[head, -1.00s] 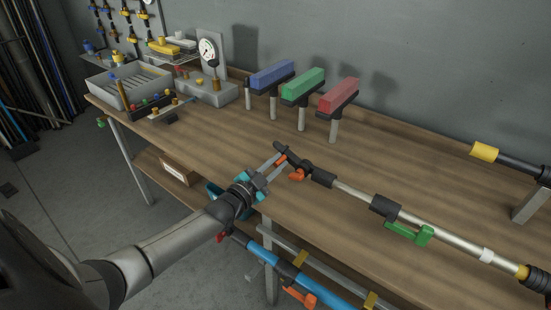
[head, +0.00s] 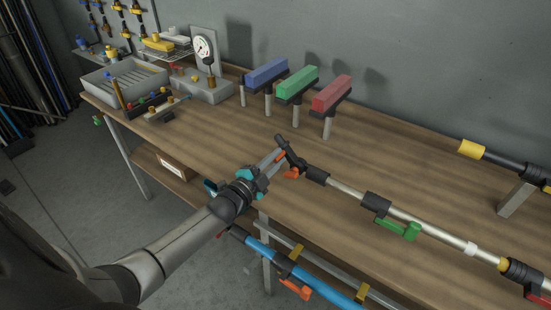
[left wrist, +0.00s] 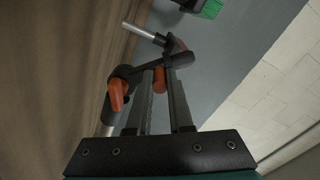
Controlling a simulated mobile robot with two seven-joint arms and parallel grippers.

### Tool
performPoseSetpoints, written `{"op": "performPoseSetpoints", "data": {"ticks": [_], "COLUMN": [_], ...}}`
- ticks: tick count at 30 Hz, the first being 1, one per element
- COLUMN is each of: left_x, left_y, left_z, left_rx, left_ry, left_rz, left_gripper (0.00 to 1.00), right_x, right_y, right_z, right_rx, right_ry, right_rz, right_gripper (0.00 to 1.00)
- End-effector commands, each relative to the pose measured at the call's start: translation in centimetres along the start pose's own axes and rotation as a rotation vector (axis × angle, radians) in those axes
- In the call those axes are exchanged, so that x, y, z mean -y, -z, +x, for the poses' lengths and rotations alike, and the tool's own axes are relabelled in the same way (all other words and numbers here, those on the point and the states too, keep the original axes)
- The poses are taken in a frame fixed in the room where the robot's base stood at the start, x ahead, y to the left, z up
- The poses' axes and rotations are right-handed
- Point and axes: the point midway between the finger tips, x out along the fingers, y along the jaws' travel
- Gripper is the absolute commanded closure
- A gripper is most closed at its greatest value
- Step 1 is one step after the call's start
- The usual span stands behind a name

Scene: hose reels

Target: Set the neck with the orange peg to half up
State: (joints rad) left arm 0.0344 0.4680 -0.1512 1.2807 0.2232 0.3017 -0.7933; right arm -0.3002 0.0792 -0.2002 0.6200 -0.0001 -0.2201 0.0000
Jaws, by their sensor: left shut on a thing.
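The black neck (head: 293,154) is at the near-left end of a silver pole (head: 345,190) over the workbench. It tilts up from its joint, its free end pointing up and left. My left gripper (head: 280,156) is shut on the orange peg at the neck's side. In the left wrist view the orange peg (left wrist: 159,80) sits between the two fingers, with the black neck (left wrist: 150,70) across their tips. An orange lever (head: 291,173) hangs beside the neck's joint and also shows in the left wrist view (left wrist: 118,93). My right gripper is out of view.
Blue (head: 266,72), green (head: 297,82) and red (head: 331,92) blocks stand on posts behind the neck. A green lever (head: 400,229) is farther along the pole. A gauge (head: 203,47) and grey tray (head: 125,82) are at the back left. The middle of the bench (head: 400,160) is clear.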

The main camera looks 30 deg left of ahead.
Motion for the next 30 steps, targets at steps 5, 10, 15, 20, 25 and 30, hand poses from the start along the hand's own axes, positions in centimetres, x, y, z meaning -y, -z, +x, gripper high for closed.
{"op": "performPoseSetpoints", "data": {"ticks": [5,10,15,20,25,30], "left_x": [0.0,0.0,0.0,0.0,-0.1,0.0], "left_y": [0.1,0.1,0.0,0.0,0.0,0.0], "left_z": [0.0,0.0,0.0,0.0,-0.7,-2.8], "left_rx": [-0.002,-0.001,-0.001,0.0,0.001,0.001], "left_ry": [0.001,0.001,0.0,0.0,-0.002,-0.003], "left_rz": [-0.001,-0.001,-0.002,-0.002,-0.002,-0.003], "left_gripper": [1.0,0.62,0.51,0.51,0.51,0.51], "right_x": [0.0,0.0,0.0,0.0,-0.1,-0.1], "right_y": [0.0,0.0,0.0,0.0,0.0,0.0], "right_z": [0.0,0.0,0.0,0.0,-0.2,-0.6], "right_rx": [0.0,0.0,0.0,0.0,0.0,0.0], "right_ry": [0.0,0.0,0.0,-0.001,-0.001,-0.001], "right_rz": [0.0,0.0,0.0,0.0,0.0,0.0], "right_gripper": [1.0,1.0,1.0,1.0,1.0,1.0]}}
